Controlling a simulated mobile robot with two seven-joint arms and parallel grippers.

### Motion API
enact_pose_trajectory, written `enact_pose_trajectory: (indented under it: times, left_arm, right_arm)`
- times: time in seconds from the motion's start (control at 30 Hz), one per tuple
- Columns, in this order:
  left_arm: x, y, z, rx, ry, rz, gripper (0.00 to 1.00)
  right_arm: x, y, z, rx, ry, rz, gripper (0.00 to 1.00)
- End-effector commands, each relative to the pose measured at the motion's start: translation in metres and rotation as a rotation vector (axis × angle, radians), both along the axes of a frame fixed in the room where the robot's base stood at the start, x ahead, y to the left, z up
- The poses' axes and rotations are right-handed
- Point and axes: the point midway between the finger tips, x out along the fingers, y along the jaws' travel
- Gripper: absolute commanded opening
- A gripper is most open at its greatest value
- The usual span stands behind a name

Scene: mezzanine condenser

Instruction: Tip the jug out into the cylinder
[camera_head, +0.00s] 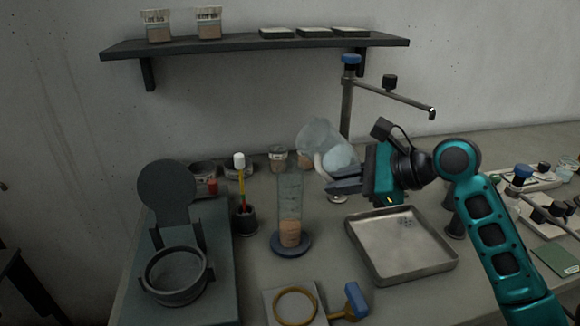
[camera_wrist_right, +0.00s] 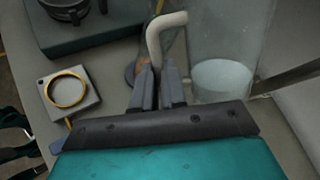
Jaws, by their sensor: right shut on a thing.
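My right gripper (camera_head: 347,182) is shut on the handle of a clear jug (camera_head: 316,134), held above the bench. The jug leans with its upper end to the left, and pale contents show in its lower right part. In the right wrist view the jug (camera_wrist_right: 228,35) stands beyond the fingers (camera_wrist_right: 158,85), which close on its pale bent handle. The clear cylinder (camera_head: 290,195) stands upright on a round dark base, with brownish material in its bottom. The jug is above and to the right of the cylinder. No stream shows between them. My left gripper is not in view.
A metal tray (camera_head: 405,245) lies below my right arm. A stand with a blue-topped post (camera_head: 346,100) rises behind the jug. A dark pen pot (camera_head: 245,222) is left of the cylinder. A yellow ring on a plate (camera_head: 294,305) and a blue-handled tool (camera_head: 354,300) lie in front.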

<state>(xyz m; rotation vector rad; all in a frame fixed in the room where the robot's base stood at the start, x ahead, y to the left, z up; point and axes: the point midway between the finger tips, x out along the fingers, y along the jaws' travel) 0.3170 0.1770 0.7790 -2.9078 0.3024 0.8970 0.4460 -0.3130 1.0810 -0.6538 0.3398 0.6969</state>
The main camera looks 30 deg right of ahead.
Motion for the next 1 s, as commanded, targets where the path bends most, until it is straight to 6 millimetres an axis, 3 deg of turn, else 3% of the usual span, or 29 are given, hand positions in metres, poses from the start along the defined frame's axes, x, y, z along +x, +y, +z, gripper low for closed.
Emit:
enact_pose_trajectory:
  times: [1.0]
  left_arm:
    - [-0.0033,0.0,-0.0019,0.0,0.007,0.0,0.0]
  right_arm:
    - [-0.0003,-0.0029,0.0105,-0.172,0.013,-0.004,0.0]
